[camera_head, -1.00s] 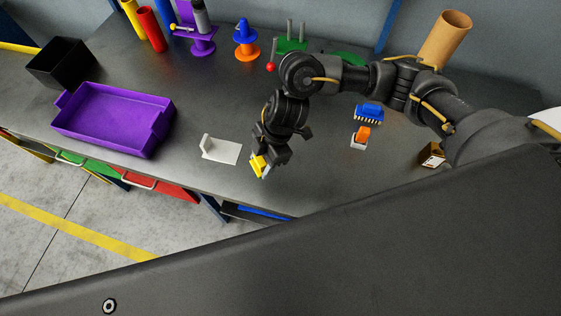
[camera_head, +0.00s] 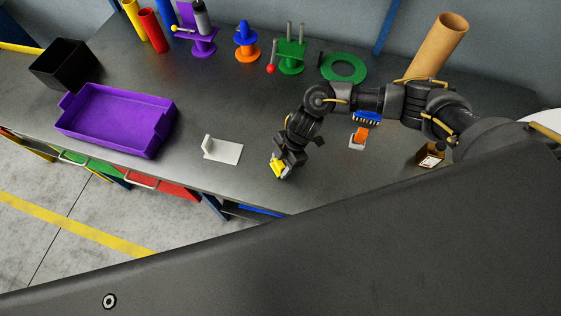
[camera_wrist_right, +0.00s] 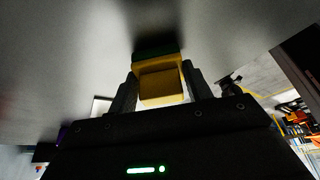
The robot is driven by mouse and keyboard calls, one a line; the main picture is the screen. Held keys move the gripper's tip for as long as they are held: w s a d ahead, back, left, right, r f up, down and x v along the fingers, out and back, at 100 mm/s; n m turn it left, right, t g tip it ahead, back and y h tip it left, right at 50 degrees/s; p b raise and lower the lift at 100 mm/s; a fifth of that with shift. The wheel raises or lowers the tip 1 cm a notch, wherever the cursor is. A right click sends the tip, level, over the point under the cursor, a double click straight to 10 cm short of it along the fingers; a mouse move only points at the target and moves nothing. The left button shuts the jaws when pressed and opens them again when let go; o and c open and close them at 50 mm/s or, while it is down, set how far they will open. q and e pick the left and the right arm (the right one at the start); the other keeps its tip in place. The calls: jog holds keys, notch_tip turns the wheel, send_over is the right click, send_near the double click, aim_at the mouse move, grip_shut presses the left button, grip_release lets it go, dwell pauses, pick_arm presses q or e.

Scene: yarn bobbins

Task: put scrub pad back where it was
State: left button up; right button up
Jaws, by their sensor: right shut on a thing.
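The scrub pad (camera_head: 277,170) is yellow in the head view and is held in my right gripper (camera_head: 281,168) near the front edge of the table. In the right wrist view the pad (camera_wrist_right: 161,84) is a yellow block with a dark green layer on its far side, between the two fingers of my right gripper (camera_wrist_right: 160,88). The fingers are shut on it. Whether the pad touches the tabletop I cannot tell. A white plate with a small upright end (camera_head: 222,150) lies empty to the left of the gripper. My left gripper is not in view.
A purple tray (camera_head: 115,150) and a black bin (camera_head: 62,64) stand at the left. A blue brush (camera_head: 367,119), an orange item on a white base (camera_head: 359,137) and a small box (camera_head: 430,155) lie at the right. Coloured stands (camera_head: 246,52) line the back.

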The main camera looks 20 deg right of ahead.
jog(key=shift+f, duration=0.1)
jog(key=o, duration=1)
jog(key=shift+r, duration=0.2)
jog(key=shift+d+r, duration=0.1)
jog(key=shift+r, duration=0.15)
jog(key=b+v, duration=0.2)
jog(key=v, duration=0.9)
